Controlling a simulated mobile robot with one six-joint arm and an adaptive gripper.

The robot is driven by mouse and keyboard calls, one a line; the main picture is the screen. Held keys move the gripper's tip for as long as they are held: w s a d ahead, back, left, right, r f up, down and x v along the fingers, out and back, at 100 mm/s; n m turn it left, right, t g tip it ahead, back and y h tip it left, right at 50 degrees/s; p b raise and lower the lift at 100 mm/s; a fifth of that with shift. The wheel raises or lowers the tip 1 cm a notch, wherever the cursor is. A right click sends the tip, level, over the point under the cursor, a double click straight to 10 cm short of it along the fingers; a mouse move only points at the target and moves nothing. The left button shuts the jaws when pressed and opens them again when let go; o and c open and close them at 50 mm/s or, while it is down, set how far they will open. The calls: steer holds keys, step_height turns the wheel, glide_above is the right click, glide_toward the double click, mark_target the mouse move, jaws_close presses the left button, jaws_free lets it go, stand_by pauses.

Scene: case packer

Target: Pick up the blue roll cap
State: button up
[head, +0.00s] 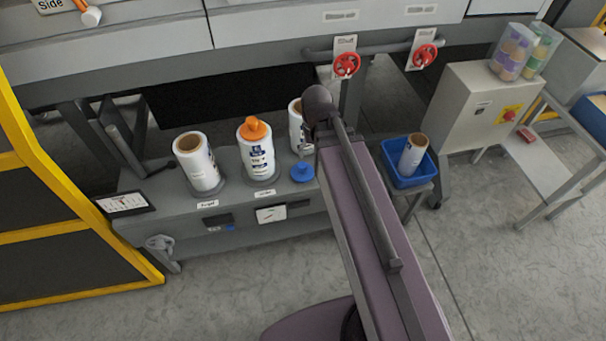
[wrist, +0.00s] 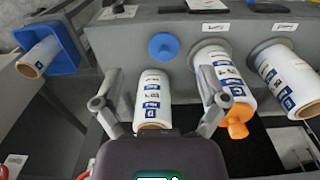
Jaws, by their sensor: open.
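The blue roll cap (head: 302,173) lies on the grey bench, to the right of the roll with the orange cap and just left of my arm. In the wrist view the blue cap (wrist: 163,46) is at the upper middle, beyond a white roll (wrist: 153,92). My gripper (wrist: 158,103) is open, its two fingers spread on either side of that roll in the picture. I cannot tell whether they touch it. The cap is apart from the fingers.
A roll (head: 256,152) wears an orange cap (head: 254,128); an open-cored roll (head: 197,163) stands left of it. Another roll (head: 296,125) is partly behind my arm. A blue bin (head: 391,170) holds a roll (head: 413,155). Red valve wheels (head: 346,65) are behind.

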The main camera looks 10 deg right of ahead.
steer(key=b, duration=1)
glide_above(302, 165)
step_height(302, 165, down, 11)
steer(key=shift+r, duration=0.15)
steer(key=shift+s, duration=0.1)
step_height(302, 165, down, 9)
steer(key=b, duration=0.8)
steer(key=shift+r, duration=0.2)
steer(key=shift+f+b, duration=2.6)
steer(key=shift+b, duration=0.2)
steer(key=shift+c, duration=0.2)
jaws_close()
